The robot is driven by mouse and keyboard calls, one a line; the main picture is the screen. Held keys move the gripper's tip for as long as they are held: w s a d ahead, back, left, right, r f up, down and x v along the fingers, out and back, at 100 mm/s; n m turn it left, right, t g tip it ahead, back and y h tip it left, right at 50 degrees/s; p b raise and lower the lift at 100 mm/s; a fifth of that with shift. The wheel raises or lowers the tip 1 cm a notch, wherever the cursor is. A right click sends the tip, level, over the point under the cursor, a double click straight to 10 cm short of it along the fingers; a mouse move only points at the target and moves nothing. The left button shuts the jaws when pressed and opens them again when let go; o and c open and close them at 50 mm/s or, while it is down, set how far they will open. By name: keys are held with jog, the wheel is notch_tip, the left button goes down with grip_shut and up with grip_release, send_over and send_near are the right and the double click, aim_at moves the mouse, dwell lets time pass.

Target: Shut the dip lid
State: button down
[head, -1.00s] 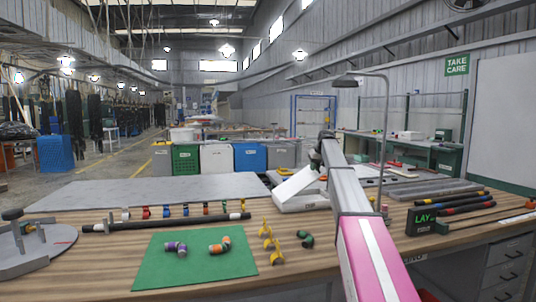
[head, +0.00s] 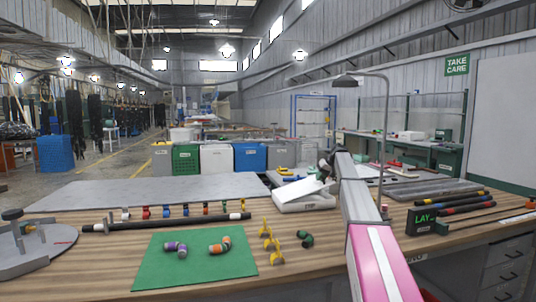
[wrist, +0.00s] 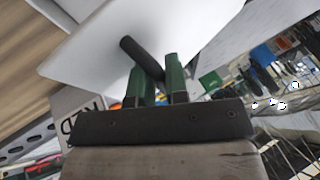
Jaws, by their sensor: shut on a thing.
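The dip lid (head: 297,188) is a white flat panel on a low white box, the dip (head: 306,203), at the back of the bench right of centre in the head view. The lid is tilted at a shallow angle above the box. In the wrist view the lid (wrist: 215,22) fills the upper part, with a dark bar handle (wrist: 140,55) standing out from it. My gripper (wrist: 157,88) has green fingers close around the lower end of that handle. In the head view my gripper (head: 324,168) is small at the lid's right edge, partly hidden by my arm.
A green mat (head: 195,256) with two hose fittings lies at the front. Yellow clips (head: 268,240) stand beside it. A lamp post (head: 384,140) rises close to my arm.

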aim_at(332, 181)
jog(key=shift+d+f+g+y, duration=0.15)
jog(key=shift+f+y, duration=0.3)
jog(key=shift+f, duration=0.6)
jog(key=shift+d+f+g+y, duration=0.1)
jog(key=shift+d+f+y, duration=0.25)
jog(key=shift+f, duration=0.7)
jog(key=shift+d+f+g+y, duration=0.15)
jog(key=shift+f+y, duration=0.35)
jog(key=shift+f, duration=0.55)
jog(key=c, duration=0.6)
grip_release()
jog(key=shift+d+m, duration=0.1)
jog(key=shift+m, duration=0.2)
jog(key=shift+c, duration=0.3)
jog(key=shift+w+d, duration=0.15)
jog(key=shift+d, duration=0.15)
jog(key=shift+c, duration=0.4)
jog(key=o, duration=0.5)
jog(key=shift+d+r, duration=0.45)
jog(key=shift+d, duration=0.05)
jog(key=shift+c, duration=0.2)
jog(key=shift+v, duration=2.75)
jog(key=shift+s+a+r, duration=0.1)
jog(key=shift+s+a, duration=0.05)
jog(key=shift+s, duration=0.1)
